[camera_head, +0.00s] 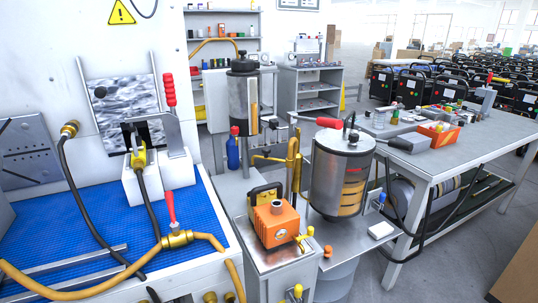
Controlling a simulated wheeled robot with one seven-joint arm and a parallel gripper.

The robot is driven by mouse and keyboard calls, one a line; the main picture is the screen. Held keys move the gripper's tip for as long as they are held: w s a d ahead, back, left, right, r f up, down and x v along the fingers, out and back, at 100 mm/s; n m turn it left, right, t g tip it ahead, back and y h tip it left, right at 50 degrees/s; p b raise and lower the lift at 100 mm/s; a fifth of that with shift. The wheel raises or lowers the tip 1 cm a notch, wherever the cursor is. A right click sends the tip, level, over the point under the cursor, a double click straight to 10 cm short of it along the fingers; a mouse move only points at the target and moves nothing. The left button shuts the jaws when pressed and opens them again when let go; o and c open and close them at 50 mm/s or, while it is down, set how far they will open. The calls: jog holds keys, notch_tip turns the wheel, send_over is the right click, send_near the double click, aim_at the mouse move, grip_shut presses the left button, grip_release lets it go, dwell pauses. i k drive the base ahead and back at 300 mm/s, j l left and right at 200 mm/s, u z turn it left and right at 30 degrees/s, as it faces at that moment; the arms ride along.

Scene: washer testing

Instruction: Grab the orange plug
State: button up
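No single thing is clearly the orange plug. An orange block (275,224) with a round stub on top stands on a small grey metal stand (283,256) in the lower middle, with a black handle (264,192) behind it. A small orange cap (328,251) shows to its right on the stand's edge, too small to make out well. My gripper is not in view.
A steel cylinder tank (340,175) stands close right of the block, with yellow pipes (293,165) between them. Left is a blue mat (90,240) with hoses and a brass valve (176,239). A grey workbench (440,160) stands right; open floor lies before it.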

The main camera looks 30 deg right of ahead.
aim_at(328, 249)
jog(key=i+l+z, duration=0.25)
jog(key=l, duration=0.15)
jog(key=l+z, duration=0.3)
jog(key=i+l+z, duration=0.25)
jog(key=l, duration=0.15)
